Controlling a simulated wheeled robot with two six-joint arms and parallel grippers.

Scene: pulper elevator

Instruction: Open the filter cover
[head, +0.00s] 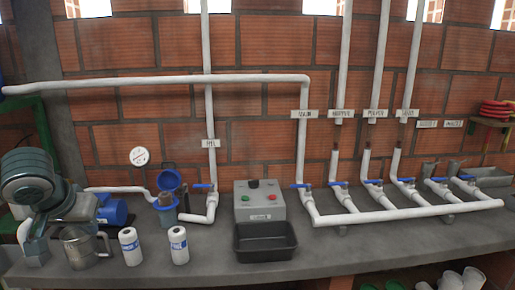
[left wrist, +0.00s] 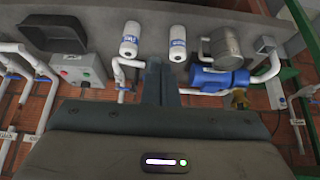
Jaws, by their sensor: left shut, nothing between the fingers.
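The blue filter (head: 167,200) stands on the bench near the wall, left of a white upright pipe. Its round blue cover (head: 168,180) is at the top and looks tilted up toward the head camera; I cannot tell if it is fully open. In the left wrist view, which looks down upside down, my left gripper (left wrist: 160,66) is shut and empty. Its fingers point toward the bench between the two white canisters, and the filter is hidden behind them. My right gripper is in neither view.
Two white canisters (head: 130,246) (head: 179,245) and a metal jug (head: 80,247) stand in front of the filter. A control box (head: 259,203), black tray (head: 264,242) and valved pipes (head: 400,215) are right.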

